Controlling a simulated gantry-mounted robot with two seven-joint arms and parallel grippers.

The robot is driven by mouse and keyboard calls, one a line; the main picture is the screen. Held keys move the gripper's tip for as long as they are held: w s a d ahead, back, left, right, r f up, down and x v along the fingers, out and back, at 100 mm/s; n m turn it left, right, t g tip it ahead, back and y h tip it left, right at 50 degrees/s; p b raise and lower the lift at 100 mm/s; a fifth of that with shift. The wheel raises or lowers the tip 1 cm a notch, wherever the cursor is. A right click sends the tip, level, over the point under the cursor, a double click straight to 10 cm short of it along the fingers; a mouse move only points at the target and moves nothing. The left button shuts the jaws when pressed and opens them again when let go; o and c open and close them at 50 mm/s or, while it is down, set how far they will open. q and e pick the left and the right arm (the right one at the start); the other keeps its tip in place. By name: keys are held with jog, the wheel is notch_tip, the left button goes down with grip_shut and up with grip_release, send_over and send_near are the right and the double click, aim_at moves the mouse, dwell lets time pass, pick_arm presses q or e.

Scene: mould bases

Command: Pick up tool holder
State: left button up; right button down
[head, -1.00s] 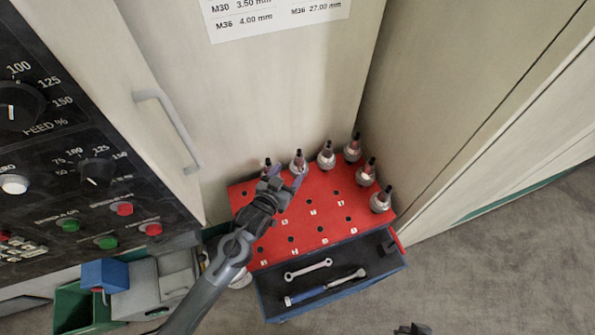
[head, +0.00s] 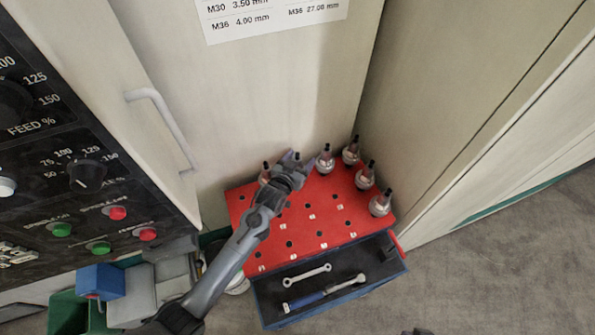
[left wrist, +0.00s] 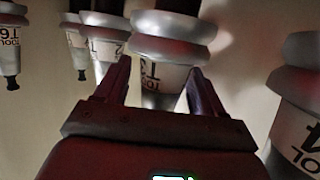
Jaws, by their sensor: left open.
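Several tool holders, metal cones with collars and dark tips, stand upright along the back and right of the red cart top (head: 300,225). My left gripper (head: 291,160) is at the back row and hides most of one holder there. In the left wrist view my left gripper (left wrist: 160,95) is open, with a finger on each side of a labelled tool holder (left wrist: 165,75). I cannot tell whether the fingers touch it. Another tool holder (left wrist: 105,45) stands to its left and one (left wrist: 300,120) to its right. My right gripper cannot be made out.
An open drawer (head: 330,290) in front holds a wrench (head: 307,275) and a blue-handled tool (head: 322,293). Pale cabinet walls stand close behind and right of the cart. A control panel (head: 60,170) and bins (head: 100,283) are at left.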

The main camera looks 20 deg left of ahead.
pick_arm(q)
grip_shut()
jog(key=shift+r, duration=0.15)
dwell(0.6)
